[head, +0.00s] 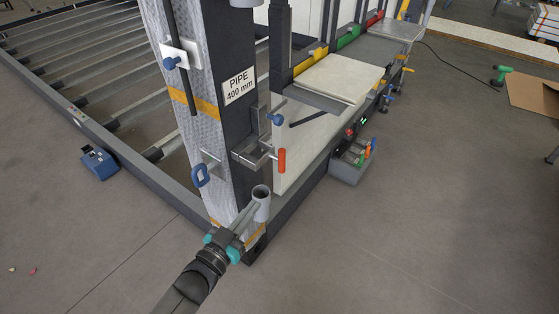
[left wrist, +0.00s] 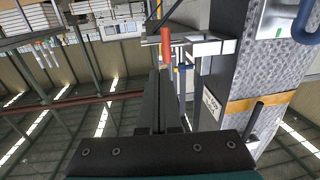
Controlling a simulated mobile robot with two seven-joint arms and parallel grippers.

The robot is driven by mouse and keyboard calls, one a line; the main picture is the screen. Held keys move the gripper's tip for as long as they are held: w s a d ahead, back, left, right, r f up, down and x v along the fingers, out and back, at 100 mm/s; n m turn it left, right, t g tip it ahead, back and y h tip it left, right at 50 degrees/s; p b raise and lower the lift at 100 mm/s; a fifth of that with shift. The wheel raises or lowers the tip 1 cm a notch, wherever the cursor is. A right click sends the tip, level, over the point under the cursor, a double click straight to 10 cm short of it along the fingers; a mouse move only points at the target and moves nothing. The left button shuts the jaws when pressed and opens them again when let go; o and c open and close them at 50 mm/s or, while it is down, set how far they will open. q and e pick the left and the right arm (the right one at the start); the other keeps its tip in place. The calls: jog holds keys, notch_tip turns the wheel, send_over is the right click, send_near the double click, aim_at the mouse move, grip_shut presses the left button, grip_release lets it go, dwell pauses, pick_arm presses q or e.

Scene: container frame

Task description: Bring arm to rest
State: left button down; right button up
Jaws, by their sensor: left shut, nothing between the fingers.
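My left gripper (head: 246,216) reaches in from the bottom of the head view, in front of the foot of the wrapped post. Its dark fingers also show in the left wrist view (left wrist: 162,85), pressed together with nothing between them. An orange-handled clamp (head: 281,160) sits on the post above the gripper; its orange handle (left wrist: 165,48) appears beyond the fingertips in the wrist view. A short grey tube (head: 262,195) shows at the fingertips; I cannot tell whether they touch it. My right gripper is in neither view.
The post (head: 222,140) carries a "PIPE 400 mm" sign (head: 240,86) and a blue handle (head: 200,175). A pale panel (head: 340,78) and a grey bin (head: 350,168) are to the right. A blue box (head: 98,163) lies left. The floor at front right is clear.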

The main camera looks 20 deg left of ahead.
pick_arm(q)
jog(key=shift+f, duration=0.1)
jog(key=s+a+f+g+y, duration=0.1)
jog(key=s+f+g, duration=0.15)
jog(key=f, duration=0.45)
jog(key=s+a+f+n+g+y, duration=0.1)
jog(key=s+f+g, duration=0.1)
jog(key=s+f, duration=0.35)
jog(key=s+a+f+g+y, duration=0.1)
jog(key=s+f+g, duration=0.1)
jog(key=f, duration=0.6)
jog(key=s+f+g+y, duration=0.1)
jog(key=s+f+g, duration=0.3)
jog(key=s+f, duration=0.3)
jog(key=s+a+f+g, duration=0.1)
jog(key=s+f+g, duration=0.4)
jog(key=s, duration=1)
jog(key=shift+s+a+f+m+y, duration=0.2)
jog(key=shift+f+m+y, duration=0.15)
jog(key=shift+f, duration=0.6)
